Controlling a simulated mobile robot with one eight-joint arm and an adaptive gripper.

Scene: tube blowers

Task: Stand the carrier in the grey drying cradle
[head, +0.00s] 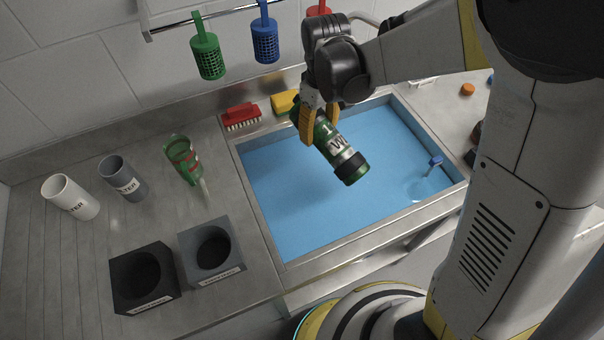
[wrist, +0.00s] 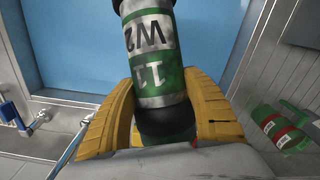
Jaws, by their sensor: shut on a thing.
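The carrier (head: 341,150) is a green cylinder with silver bands, a white printed label and a dark end cap. My gripper (head: 321,122) is shut on its upper part and holds it tilted above the blue basin, lower end toward the front right. In the wrist view the carrier (wrist: 152,55) runs up from between the yellow fingers (wrist: 163,115), with "W2" and "11" on its label. The grey cradle (head: 228,272), a square block with a round, empty-looking hole, stands on the counter left of the basin, apart from the carrier.
A darker block (head: 150,297) with a hole stands left of the grey cradle. A red brush (head: 241,114) and yellow sponge (head: 285,101) lie behind the basin (head: 275,210).

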